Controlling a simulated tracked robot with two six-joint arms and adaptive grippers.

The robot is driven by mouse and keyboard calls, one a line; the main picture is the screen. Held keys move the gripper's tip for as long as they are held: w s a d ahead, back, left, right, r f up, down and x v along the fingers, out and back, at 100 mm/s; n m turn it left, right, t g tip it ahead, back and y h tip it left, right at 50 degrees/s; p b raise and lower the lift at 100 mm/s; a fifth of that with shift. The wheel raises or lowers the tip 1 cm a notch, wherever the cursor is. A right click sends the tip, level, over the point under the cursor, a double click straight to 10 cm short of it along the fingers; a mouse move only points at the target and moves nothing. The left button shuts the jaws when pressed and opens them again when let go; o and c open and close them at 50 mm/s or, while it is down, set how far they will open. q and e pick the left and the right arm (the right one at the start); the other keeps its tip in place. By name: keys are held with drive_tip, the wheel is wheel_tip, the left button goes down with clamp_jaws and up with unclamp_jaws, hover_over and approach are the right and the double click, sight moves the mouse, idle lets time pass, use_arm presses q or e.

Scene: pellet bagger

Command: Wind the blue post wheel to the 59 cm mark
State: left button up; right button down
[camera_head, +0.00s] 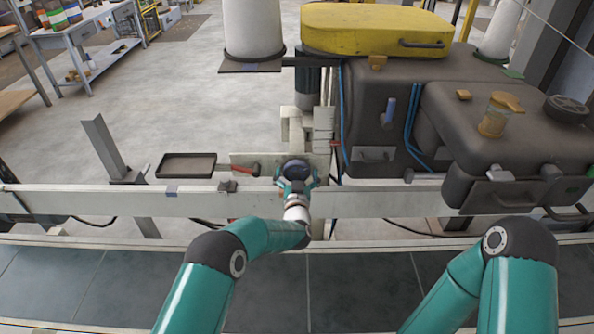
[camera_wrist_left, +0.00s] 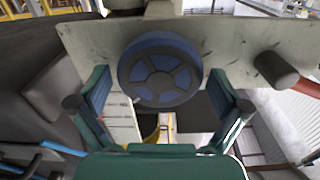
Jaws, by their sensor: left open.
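The blue post wheel (camera_wrist_left: 160,70) faces me in the left wrist view, round with a dark rim and spokes, on a pale scuffed plate (camera_wrist_left: 225,42). In the head view the wheel (camera_head: 296,168) is a dark disc just beyond my gripper. My left gripper (camera_head: 297,182) is open; in the wrist view its fingers (camera_wrist_left: 160,104) stand wide at either side of the wheel's lower part. I cannot tell whether they touch it. A post with a ticked scale (camera_head: 323,125) rises behind; its numbers are too small to read. My right gripper is out of view.
A red-ended handle (camera_head: 245,169) sticks out left of the wheel; it also shows in the wrist view (camera_wrist_left: 275,70). A pale rail (camera_head: 100,203) runs across in front. A dark tray (camera_head: 186,165) lies left; a grey machine (camera_head: 375,110) with blue hoses stands right.

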use_arm(q)
drive_tip(key=shift+w, duration=0.4)
drive_tip(key=c, duration=1)
drive_tip(key=shift+f+n+b, duration=0.2)
drive_tip(key=shift+n+b, duration=0.2)
drive_tip(key=shift+b, duration=0.5)
drive_tip(key=n+b, duration=0.3)
drive_tip(key=b, duration=0.3)
drive_tip(key=n+b, duration=0.4)
drive_tip(key=b, duration=0.3)
drive_tip(key=shift+a+f, duration=0.1)
drive_tip(key=shift+a, duration=0.1)
drive_tip(key=shift+n+b, duration=1.1)
drive_tip(key=shift+b, duration=0.05)
drive_tip(key=shift+a, duration=0.1)
